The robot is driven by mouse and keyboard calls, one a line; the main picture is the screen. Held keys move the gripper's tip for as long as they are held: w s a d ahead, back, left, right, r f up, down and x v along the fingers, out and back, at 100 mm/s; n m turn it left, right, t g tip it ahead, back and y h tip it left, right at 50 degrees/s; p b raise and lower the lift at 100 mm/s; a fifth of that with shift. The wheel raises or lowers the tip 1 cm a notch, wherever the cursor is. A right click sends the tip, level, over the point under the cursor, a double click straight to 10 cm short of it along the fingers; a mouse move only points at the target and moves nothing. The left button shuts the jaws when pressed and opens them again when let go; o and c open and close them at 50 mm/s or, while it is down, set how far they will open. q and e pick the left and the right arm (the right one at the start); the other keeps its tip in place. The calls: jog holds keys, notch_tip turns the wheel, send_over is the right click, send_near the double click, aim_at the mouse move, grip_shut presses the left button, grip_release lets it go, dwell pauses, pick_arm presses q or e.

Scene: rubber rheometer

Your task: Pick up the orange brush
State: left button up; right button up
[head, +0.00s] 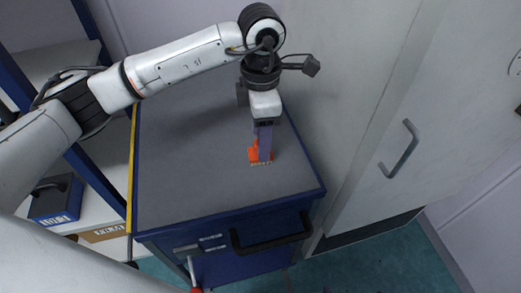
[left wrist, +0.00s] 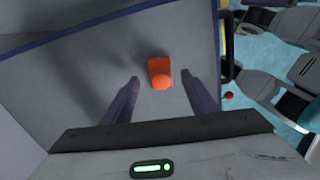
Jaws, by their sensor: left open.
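The orange brush (head: 254,153) stands on the grey top of a blue cabinet, near its right edge. In the head view my left gripper (head: 262,158) points down right at the brush and partly covers it. In the left wrist view the orange brush (left wrist: 161,73) lies between the two purple fingers of my left gripper (left wrist: 161,80), slightly beyond the tips, with a gap on both sides. The gripper is open. Its exact height over the cabinet top is hard to tell. My right gripper is not in view.
The grey cabinet top (head: 190,165) is otherwise clear. The cabinet has a dark front handle (head: 272,236). A white door with a grey handle (head: 400,150) stands close on the right. Shelves with a blue box (head: 56,200) are on the left.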

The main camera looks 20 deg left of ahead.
pick_arm(q)
notch_tip(320, 180, down, 4)
jog(key=shift+r, duration=0.25)
jog(key=c, duration=1.2)
jog(key=shift+r, duration=0.1)
notch_tip(320, 180, up, 10)
jog(key=shift+f+b, duration=0.1)
jog(key=shift+b, duration=0.2)
